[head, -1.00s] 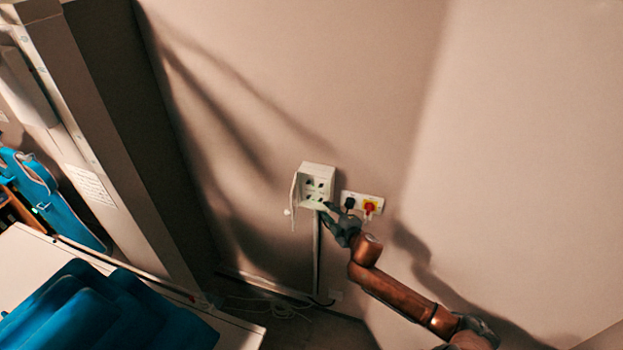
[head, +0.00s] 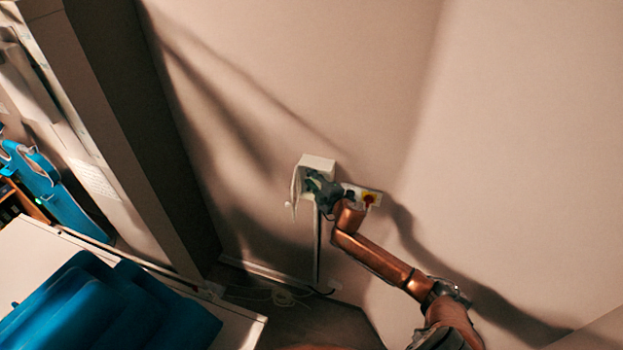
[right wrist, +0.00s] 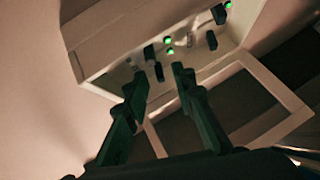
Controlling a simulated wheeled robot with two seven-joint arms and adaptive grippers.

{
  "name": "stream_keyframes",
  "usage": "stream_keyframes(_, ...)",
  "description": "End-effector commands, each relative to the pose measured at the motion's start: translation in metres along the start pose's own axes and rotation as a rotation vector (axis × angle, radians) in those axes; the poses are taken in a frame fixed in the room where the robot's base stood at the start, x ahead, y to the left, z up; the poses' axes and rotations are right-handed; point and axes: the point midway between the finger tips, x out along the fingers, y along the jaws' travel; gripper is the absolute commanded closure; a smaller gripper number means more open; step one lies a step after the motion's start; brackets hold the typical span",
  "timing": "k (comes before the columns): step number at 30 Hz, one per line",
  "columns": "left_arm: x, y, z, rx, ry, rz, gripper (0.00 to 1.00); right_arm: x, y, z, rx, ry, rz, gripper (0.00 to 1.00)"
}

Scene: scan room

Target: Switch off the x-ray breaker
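The breaker box (head: 318,163) is a pale box on the wall with its cover open to the left in the head view. In the right wrist view the box (right wrist: 100,45) shows several dark switches and small green lights. No label is readable, so I cannot tell which is the x-ray breaker. My right gripper (right wrist: 160,74) is at the box front, its two fingers apart, with a dark switch (right wrist: 158,72) showing between the fingertips. Contact cannot be made out. In the head view the right gripper (head: 319,188) hides most of the switches. My left gripper is out of view.
The open cover frame (right wrist: 275,85) stands beside the fingers in the right wrist view. A wall plate with a red and yellow knob (head: 368,199) is right of the box. A table with blue pads (head: 100,310) is at lower left. The wall at right is bare.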

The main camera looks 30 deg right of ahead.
Motion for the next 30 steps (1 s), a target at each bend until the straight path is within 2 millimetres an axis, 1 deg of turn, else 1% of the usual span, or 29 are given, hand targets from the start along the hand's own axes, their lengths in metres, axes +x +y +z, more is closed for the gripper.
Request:
stream_keyframes(5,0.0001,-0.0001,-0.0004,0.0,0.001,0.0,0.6,0.0,-0.0005,0.0,0.0,0.0,0.0,0.76)
stream_keyframes(15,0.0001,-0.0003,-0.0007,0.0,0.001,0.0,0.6,-0.0002,-0.0005,0.0002,0.0,0.0,-0.001,0.99)
stream_keyframes(26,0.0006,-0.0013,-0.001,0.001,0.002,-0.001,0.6,-0.0002,-0.001,0.0003,-0.001,0.0,0.0,1.0)
stream_keyframes(30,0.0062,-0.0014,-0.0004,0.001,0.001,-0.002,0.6,0.0001,-0.0033,0.0007,-0.009,0.0,0.009,1.0)
